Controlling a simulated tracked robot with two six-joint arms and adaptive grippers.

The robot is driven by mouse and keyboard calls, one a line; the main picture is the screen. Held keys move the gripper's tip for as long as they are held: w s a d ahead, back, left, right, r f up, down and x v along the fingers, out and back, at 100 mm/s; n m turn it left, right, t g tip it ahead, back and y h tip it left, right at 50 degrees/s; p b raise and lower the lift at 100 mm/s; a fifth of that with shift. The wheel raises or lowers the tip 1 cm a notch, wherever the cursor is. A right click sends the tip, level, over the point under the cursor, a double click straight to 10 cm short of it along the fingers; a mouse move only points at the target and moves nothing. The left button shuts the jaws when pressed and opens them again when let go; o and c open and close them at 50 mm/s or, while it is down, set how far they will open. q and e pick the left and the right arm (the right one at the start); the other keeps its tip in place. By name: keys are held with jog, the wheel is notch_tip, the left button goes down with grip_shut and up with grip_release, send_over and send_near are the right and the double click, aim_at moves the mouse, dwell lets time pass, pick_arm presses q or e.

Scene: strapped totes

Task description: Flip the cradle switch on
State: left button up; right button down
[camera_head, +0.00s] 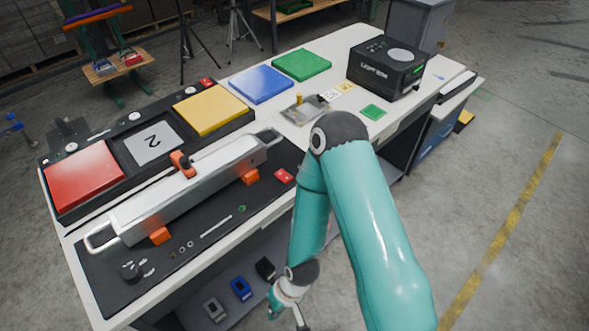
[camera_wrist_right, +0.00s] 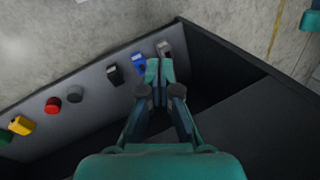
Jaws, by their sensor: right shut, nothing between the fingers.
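A long silver metal cradle-like body (camera_head: 190,190) lies on a black mat on the bench, with an orange clip on top and orange blocks along its front. A small grey fixture with a yellow knob (camera_head: 299,98) stands further back. I cannot tell which part is the cradle switch. My right gripper (camera_wrist_right: 159,70) is shut and empty, below the bench-top level by the lower shelf. Its fingertips show near a blue block (camera_wrist_right: 139,63) in the right wrist view. In the head view this gripper (camera_head: 280,303) is small at the bottom. My left gripper is out of view.
A black console with a red pad (camera_head: 82,176) and a yellow pad (camera_head: 210,109) runs along the back. A blue pad (camera_head: 260,84), a green pad (camera_head: 301,64) and a black box (camera_head: 387,69) stand further off. Several blocks line the lower shelf (camera_wrist_right: 98,98).

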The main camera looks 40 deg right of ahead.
jog(key=w+d+r+n+t+h+b, duration=0.1)
jog(key=w+d+r+n+b, duration=0.15)
jog(key=w+d+r, duration=0.45)
jog(key=w+d+r+n+b, duration=0.25)
jog(key=w+d+r, duration=0.3)
jog(key=r, duration=0.35)
jog(key=d+r+m+t+h+b, duration=0.1)
jog(key=d+r+t+b, duration=0.1)
jog(key=r, duration=0.7)
jog(key=w+d+r+m+t+h+b, duration=0.1)
jog(key=d+r+t, duration=0.3)
jog(key=r, duration=0.5)
jog(key=shift+d+r+b, duration=0.15)
jog(key=shift+d+b, duration=0.45)
jog(key=shift+d, duration=0.35)
